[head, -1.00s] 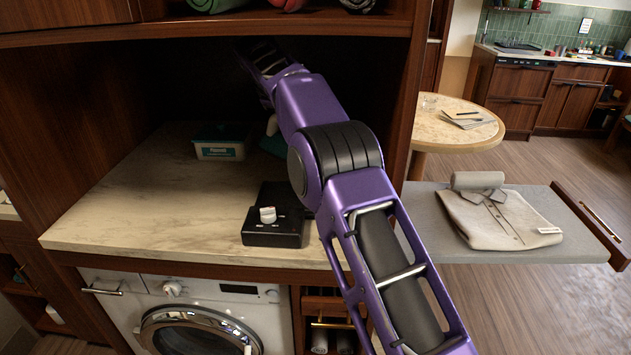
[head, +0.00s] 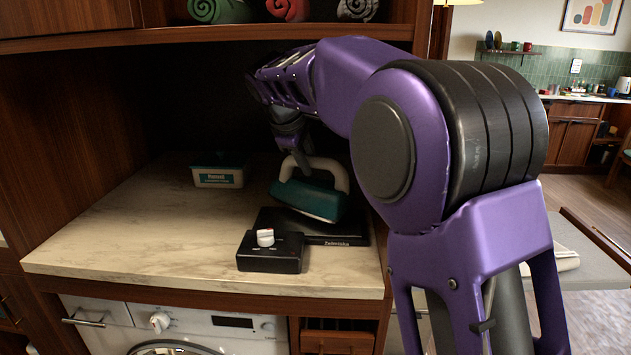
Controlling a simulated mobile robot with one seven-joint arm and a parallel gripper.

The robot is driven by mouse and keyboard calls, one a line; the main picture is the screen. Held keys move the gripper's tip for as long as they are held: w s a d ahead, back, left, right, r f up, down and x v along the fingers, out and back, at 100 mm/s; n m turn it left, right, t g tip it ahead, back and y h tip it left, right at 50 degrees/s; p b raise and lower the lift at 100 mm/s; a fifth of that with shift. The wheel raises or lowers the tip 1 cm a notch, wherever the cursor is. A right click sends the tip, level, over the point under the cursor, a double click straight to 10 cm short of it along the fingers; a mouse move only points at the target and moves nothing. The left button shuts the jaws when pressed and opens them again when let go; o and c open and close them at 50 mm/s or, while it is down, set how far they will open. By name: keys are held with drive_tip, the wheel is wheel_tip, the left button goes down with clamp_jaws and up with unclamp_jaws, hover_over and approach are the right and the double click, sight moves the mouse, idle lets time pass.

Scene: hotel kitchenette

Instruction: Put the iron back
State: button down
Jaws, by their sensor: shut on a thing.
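The iron (head: 310,196) has a teal body and a cream handle. It is in the recess above the marble counter, tilted, over the back of a black base (head: 322,228) marked "Zelmiska". I cannot tell whether its sole touches the base. My gripper (head: 297,160) is at the top of the iron's handle and shut on it. The fingertips are small and partly hidden by the handle. The base has a raised black front block (head: 272,252) with a white knob on it.
A teal and white tub (head: 218,172) stands behind and left on the counter (head: 140,235). The counter's left is clear. A shelf with rolled towels (head: 287,10) is overhead. A washing machine (head: 190,325) is below. My arm hides the recess's right side.

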sight(321, 187)
drive_tip(key=shift+s+d+r+b, duration=0.1)
drive_tip(key=shift+s+d+b, duration=0.25)
drive_tip(key=shift+s, duration=0.55)
drive_tip(key=shift+s+d+b, duration=0.15)
drive_tip(key=shift+s+d, duration=0.25)
drive_tip(key=shift+s, duration=0.45)
drive_tip(key=shift+s+d, duration=0.15)
drive_tip(key=shift+s, duration=0.25)
drive_tip(key=shift+f+b, duration=0.3)
drive_tip(key=shift+f, duration=0.45)
drive_tip(key=shift+f, duration=0.15)
drive_tip(key=c, duration=0.6)
unclamp_jaws()
